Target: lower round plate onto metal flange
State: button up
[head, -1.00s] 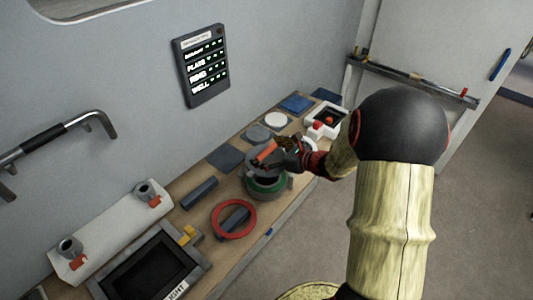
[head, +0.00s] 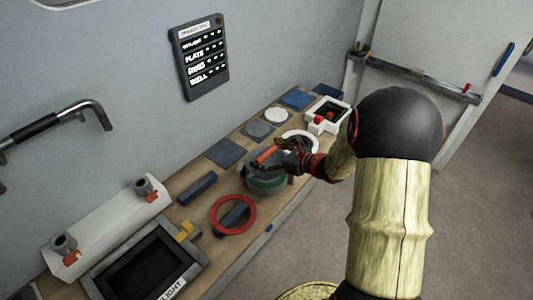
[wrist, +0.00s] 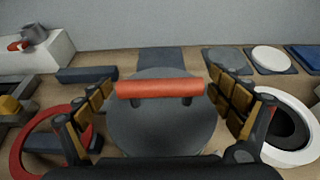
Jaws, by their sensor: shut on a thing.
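The round plate is a grey disc (wrist: 160,125) with an orange-red bar handle (wrist: 158,88) across its top. My gripper (head: 279,153) is shut on this handle, and its fingers show on both sides of the handle in the wrist view. In the head view the plate lies directly over the metal flange (head: 266,188), a round grey base with a green band. The plate looks roughly level there. I cannot tell whether it touches the flange. In the wrist view the plate hides the flange.
A red ring (head: 233,215) lies left of the flange, and a white ring (head: 300,136) stands close on its right. A dark blue bar (head: 198,188), square pads (head: 225,152) and a white box (head: 328,116) sit along the bench. A wall display (head: 200,57) hangs behind.

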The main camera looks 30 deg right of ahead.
aim_at(268, 162)
jog(key=shift+f+b, duration=1.55)
jog(key=shift+f, duration=0.5)
